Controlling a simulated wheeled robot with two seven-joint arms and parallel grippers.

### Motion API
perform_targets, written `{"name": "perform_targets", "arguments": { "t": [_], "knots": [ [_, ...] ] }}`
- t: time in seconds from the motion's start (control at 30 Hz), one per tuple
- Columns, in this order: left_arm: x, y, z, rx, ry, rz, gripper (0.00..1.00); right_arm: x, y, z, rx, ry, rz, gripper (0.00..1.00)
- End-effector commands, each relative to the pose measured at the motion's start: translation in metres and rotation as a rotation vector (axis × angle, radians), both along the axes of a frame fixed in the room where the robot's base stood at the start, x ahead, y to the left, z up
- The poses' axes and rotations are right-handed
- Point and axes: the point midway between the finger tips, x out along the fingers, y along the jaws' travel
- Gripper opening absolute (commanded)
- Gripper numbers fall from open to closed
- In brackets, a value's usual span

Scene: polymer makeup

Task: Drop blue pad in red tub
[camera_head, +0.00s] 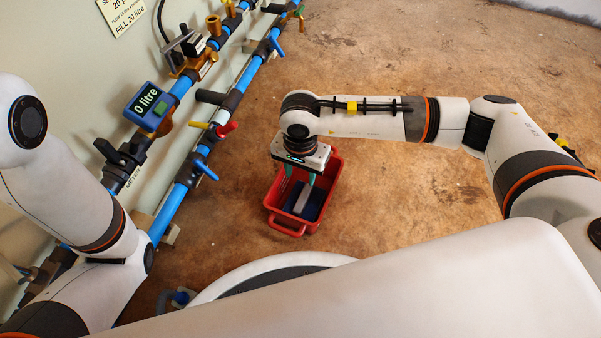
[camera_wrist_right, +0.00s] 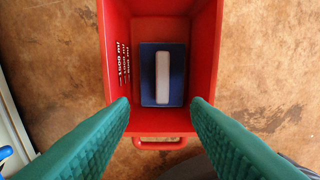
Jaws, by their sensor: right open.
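The red tub (camera_head: 285,223) stands on the brown floor below my right gripper, and it fills the middle of the right wrist view (camera_wrist_right: 205,60). The blue pad (camera_wrist_right: 149,57) lies inside the tub, flat as far as I can tell, with a pale bar along its top. The pad also shows in the head view (camera_head: 316,205), partly hidden by the gripper. My right gripper (camera_head: 301,181) points down over the tub. Its green fingers (camera_wrist_right: 160,105) are wide apart with nothing between them. My left arm shows at the left, but its gripper is out of view.
Blue pipes with valves and colored handles (camera_head: 206,168) run along the wall left of the tub. A meter reading "0 litre" (camera_head: 149,106) sits on one pipe. The floor (camera_head: 400,205) right of the tub is clear.

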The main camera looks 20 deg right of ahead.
Motion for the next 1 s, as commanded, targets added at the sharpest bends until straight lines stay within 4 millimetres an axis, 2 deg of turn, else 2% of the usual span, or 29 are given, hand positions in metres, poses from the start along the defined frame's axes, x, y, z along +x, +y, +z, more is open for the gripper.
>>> {"name": "perform_targets", "arguments": {
  "t": [0.03,0.1,0.3,0.43,0.67,0.77,0.87,0.9,0.97,1.0],
  "knots": [
    [0.000,0.000,0.015,0.000,0.000,0.000,0.36,0.001,0.000,0.021,0.000,-0.003,-0.001,0.43],
    [0.000,0.000,0.026,0.000,0.000,0.000,0.36,0.001,0.000,0.038,0.002,-0.003,-0.001,0.43],
    [0.000,0.000,0.046,0.000,0.000,0.000,0.36,0.001,0.000,0.076,0.002,-0.001,-0.001,0.43],
    [0.000,0.000,0.050,0.000,0.000,0.000,0.36,0.000,0.000,0.085,0.001,-0.001,-0.001,0.43],
    [0.000,0.000,0.049,0.000,0.000,0.000,0.36,-0.001,0.002,0.085,0.008,0.001,-0.002,0.43],
    [0.000,0.000,0.049,0.000,0.000,0.000,0.36,-0.010,0.024,0.094,0.086,0.030,-0.013,0.43],
    [0.000,0.000,0.049,0.000,0.000,0.000,0.36,-0.034,0.075,0.122,0.282,0.117,-0.045,0.43],
    [0.000,0.000,0.049,0.000,0.000,0.000,0.36,-0.049,0.101,0.141,0.387,0.173,-0.064,0.43],
    [0.000,0.000,0.049,0.000,-0.001,0.000,0.36,-0.074,0.138,0.179,0.556,0.286,-0.099,0.43],
    [0.000,0.000,0.049,0.000,-0.001,0.000,0.36,-0.092,0.161,0.210,0.667,0.376,-0.122,0.43]
  ]
}}
